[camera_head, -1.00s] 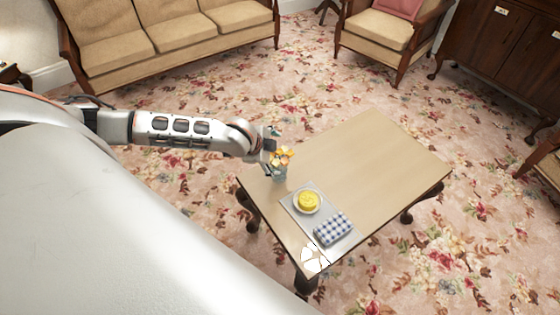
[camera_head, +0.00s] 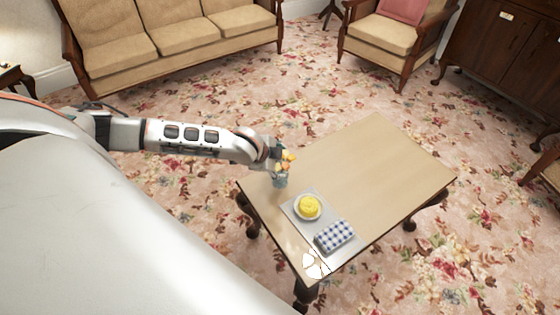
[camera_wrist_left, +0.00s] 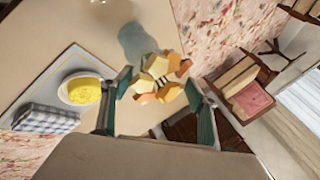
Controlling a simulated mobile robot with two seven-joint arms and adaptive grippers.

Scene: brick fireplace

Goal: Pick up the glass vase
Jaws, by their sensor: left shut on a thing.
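The glass vase (camera_head: 280,181) is small and pale blue, with orange and yellow flowers (camera_head: 288,160). It is at the left corner of the wooden table (camera_head: 375,160). My left gripper (camera_head: 274,164) is at its top, partly hiding the flowers, and is shut on it. I cannot tell whether its base touches the table. In the left wrist view, the flowers (camera_wrist_left: 160,78) show between the two fingers (camera_wrist_left: 160,105), with the bluish vase (camera_wrist_left: 136,42) beyond them. My right gripper is not in view.
The table's far part is bare. A sofa (camera_head: 170,45), an armchair (camera_head: 385,35) and a dark cabinet (camera_head: 505,50) stand farther back.

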